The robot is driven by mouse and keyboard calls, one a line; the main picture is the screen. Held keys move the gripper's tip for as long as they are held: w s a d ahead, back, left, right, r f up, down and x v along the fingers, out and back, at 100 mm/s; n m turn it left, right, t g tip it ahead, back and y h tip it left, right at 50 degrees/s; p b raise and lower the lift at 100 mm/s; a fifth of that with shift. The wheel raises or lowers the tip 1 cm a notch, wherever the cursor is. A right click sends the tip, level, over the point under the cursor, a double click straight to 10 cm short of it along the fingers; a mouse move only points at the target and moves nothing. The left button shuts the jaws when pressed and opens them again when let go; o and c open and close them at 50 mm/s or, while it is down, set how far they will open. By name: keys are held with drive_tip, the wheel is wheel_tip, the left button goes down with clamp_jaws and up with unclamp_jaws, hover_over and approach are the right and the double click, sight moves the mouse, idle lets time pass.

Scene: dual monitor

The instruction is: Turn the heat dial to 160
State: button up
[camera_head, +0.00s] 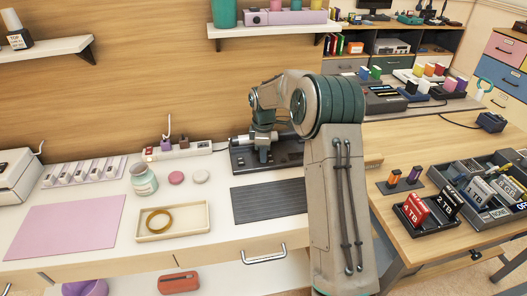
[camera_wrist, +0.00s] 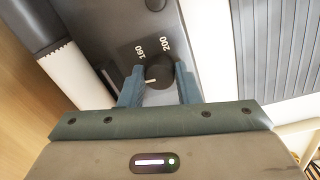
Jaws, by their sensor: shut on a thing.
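The heat dial (camera_wrist: 160,72) is a round black knob on a dark device in the wrist view. Its white pointer mark faces left and slightly down in the picture. The printed 160 is at the dial's upper left and 200 is just above it; the mark sits below the 160, not in line with it. My gripper (camera_wrist: 160,90) has its two blue-grey fingers on either side of the dial, shut on it. In the head view my gripper (camera_head: 263,147) is over the dark device (camera_head: 285,155), and the dial is hidden there.
A dark ribbed mat (camera_head: 268,201) lies in front of the device and shows in the wrist view (camera_wrist: 270,45). A white power strip (camera_head: 177,150) is to its left. A cream tray (camera_head: 172,233) with a ring and a jar (camera_head: 143,180) stand farther left.

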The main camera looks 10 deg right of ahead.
drive_tip(key=m+p, duration=0.1)
drive_tip(key=m, duration=0.4)
drive_tip(key=shift+m, duration=0.4)
drive_tip(key=m+p, duration=0.1)
drive_tip(key=m, duration=0.3)
drive_tip(key=shift+a+m, duration=0.1)
drive_tip(key=shift+m, duration=0.3)
drive_tip(key=o, duration=1)
drive_tip(key=shift+c, duration=0.2)
drive_tip(key=shift+r, duration=0.1)
wheel_tip(320, 180, up, 14)
drive_tip(key=shift+a+p, duration=0.35)
drive_tip(key=shift+p, duration=0.1)
drive_tip(key=shift+s+f, duration=0.1)
drive_tip(key=shift+f, duration=0.1)
